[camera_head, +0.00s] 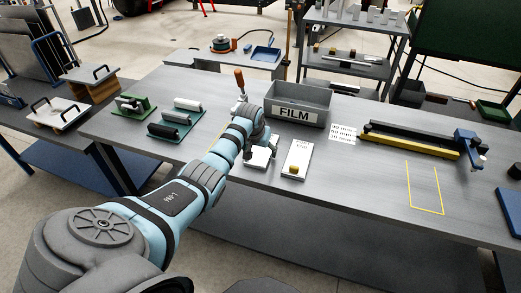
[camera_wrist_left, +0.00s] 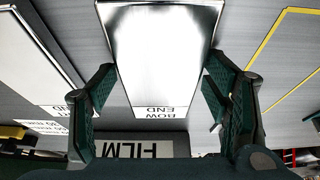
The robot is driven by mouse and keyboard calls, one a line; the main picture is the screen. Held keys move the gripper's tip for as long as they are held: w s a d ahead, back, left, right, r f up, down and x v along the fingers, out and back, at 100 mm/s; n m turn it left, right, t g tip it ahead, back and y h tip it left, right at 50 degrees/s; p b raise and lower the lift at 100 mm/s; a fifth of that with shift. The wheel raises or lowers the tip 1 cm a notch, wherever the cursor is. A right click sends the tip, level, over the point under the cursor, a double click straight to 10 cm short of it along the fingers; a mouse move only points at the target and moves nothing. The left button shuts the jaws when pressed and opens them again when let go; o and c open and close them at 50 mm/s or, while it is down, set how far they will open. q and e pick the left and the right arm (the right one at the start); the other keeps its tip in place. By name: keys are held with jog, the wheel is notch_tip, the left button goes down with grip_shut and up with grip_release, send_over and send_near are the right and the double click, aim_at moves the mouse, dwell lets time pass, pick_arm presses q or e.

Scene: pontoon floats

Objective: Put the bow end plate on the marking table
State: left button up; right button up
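A bright pale plate or card labelled BOW END (camera_wrist_left: 165,50) lies below my left gripper in the left wrist view. In the head view its white surface (camera_head: 259,158) shows on the grey bench, partly behind the gripper. My left gripper (camera_wrist_left: 160,75) is open, its two dark green fingers apart on either side of the pale shape. Whether they touch its edges I cannot tell. The left gripper also shows in the head view (camera_head: 258,145), low over the bench. No label shows which surface is the marking table. My right gripper is not in view.
A grey FILM bin (camera_head: 298,103) stands just behind the gripper. Rollers on green bases (camera_head: 170,125) stand to the left. A yellow outline (camera_head: 425,188) marks clear bench at right, near a long black-and-yellow bar (camera_head: 410,142).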

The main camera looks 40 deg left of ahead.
aim_at(259, 155)
pick_arm(q)
jog(key=shift+o, duration=1.1)
jog(key=shift+r, duration=0.1)
jog(key=p+v, duration=0.2)
jog(key=v, duration=0.2)
jog(key=shift+r, duration=0.45)
jog(key=p+v, duration=0.1)
jog(key=v, duration=0.6)
jog(key=shift+s, duration=0.25)
jog(key=shift+d, duration=0.1)
